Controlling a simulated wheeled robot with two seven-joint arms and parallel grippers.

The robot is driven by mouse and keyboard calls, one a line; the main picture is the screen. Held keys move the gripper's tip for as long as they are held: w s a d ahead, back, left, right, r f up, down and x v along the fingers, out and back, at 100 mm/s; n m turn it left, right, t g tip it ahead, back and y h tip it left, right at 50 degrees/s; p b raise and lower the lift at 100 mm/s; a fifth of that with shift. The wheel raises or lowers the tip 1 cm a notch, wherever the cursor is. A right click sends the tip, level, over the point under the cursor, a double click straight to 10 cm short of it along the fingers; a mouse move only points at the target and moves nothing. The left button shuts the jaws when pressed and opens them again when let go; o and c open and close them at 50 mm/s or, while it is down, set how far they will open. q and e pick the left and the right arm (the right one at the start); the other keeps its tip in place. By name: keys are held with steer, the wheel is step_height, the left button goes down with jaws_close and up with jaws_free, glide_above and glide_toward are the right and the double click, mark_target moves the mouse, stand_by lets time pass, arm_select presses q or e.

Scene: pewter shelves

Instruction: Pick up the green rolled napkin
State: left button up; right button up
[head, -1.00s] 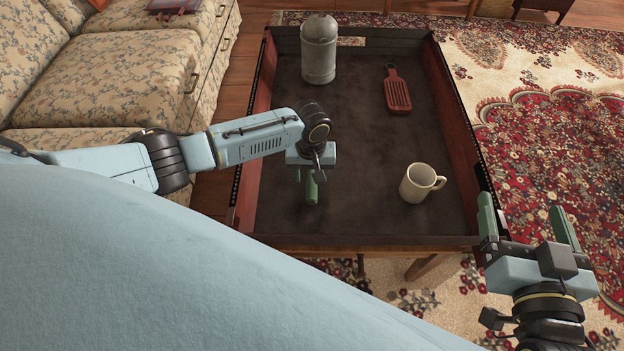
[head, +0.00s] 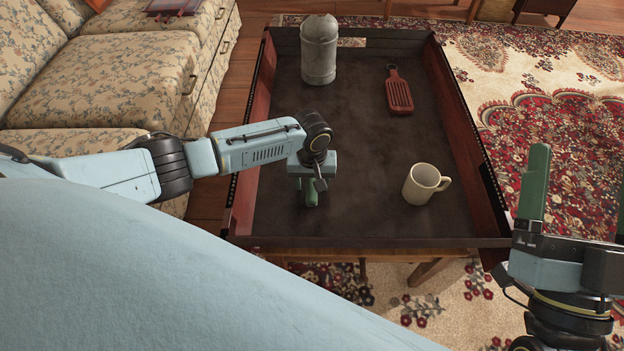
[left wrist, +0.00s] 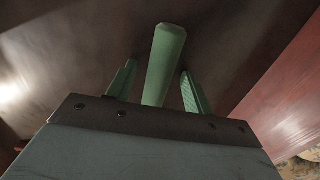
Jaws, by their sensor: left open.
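The green rolled napkin (head: 311,191) lies on the dark floor of the tray-like table, near its front left. My left gripper (left wrist: 158,68) is open. In the left wrist view the napkin (left wrist: 165,55) runs between its two green fingers, with a gap on each side, and reaches past their tips. In the head view the left gripper hides part of the napkin from above. I cannot tell how much height separates the fingers from the tray floor. My right gripper (head: 578,190) is open and empty, outside the table's right front corner.
A cream mug (head: 420,184) stands right of the napkin. A grey canister (head: 319,52) and a red-brown slotted paddle (head: 398,92) are farther back. Raised wooden walls (head: 462,125) edge the table. A floral sofa (head: 110,80) stands at the left. The tray's middle is clear.

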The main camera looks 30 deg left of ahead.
arm_select(q)
steer(key=c, duration=1.1)
steer(key=shift+o, duration=0.2)
steer(key=shift+r, duration=0.25)
